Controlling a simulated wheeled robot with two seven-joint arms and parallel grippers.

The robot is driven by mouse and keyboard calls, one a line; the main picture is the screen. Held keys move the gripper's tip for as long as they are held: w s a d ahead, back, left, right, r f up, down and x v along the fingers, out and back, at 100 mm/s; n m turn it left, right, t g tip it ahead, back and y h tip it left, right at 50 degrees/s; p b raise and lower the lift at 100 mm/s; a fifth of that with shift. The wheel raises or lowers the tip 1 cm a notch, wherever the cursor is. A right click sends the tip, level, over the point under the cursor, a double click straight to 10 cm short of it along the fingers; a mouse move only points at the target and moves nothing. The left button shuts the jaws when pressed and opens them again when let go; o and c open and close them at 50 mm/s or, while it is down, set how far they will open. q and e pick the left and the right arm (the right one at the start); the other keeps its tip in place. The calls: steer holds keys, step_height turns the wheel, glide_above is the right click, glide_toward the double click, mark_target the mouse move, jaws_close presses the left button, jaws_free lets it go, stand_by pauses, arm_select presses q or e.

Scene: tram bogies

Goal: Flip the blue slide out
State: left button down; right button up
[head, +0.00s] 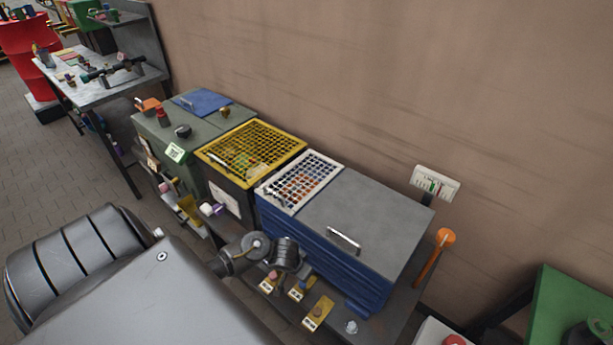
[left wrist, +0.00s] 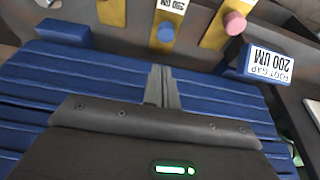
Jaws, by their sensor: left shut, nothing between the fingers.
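A yellow plate with a blue knob (head: 300,289) sits in a row on the ledge in front of the blue ribbed box (head: 350,283). My left gripper (left wrist: 161,86) is shut and empty over the blue ribbed front, apart from the blue knob in the picture. In the head view my left wrist is at the box's front left, and its fingertips are hidden there. My right gripper is not in view.
Yellow plates with a pink knob (head: 269,279) and a reddish knob (head: 317,312) flank the blue-knobbed one. A grey lid with handle (head: 343,240) covers the box. A white grid tray (head: 300,182) and yellow mesh tray (head: 251,151) stand left. An orange post (head: 434,255) rises right.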

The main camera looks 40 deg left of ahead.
arm_select(q)
steer(key=b+x, duration=0.2)
steer(key=x, duration=0.8)
